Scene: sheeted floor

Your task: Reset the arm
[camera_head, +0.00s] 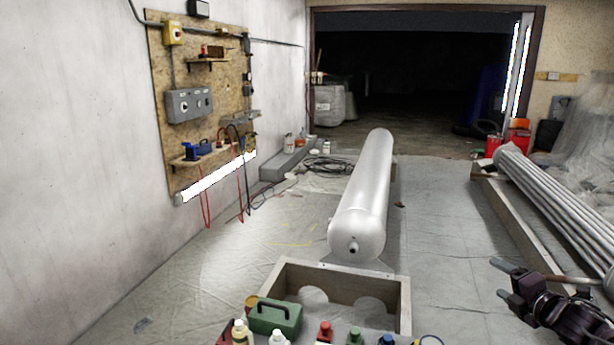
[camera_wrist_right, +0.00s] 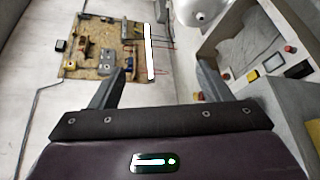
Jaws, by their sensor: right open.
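My right gripper (camera_head: 503,279) comes in at the lower right of the head view. It is open, with its two fingers apart and nothing between them. My right gripper is to the right of the open wooden box and touches nothing that I can see. My left gripper does not show in either view.
A long white tank (camera_head: 362,195) lies beyond a wooden box (camera_head: 405,300). A green case (camera_head: 275,317) and several bottles stand at the bottom edge. Pipes (camera_head: 555,195) rest on a wooden frame at right. A tool board (camera_head: 165,120) hangs on the left wall. The left floor is mostly clear.

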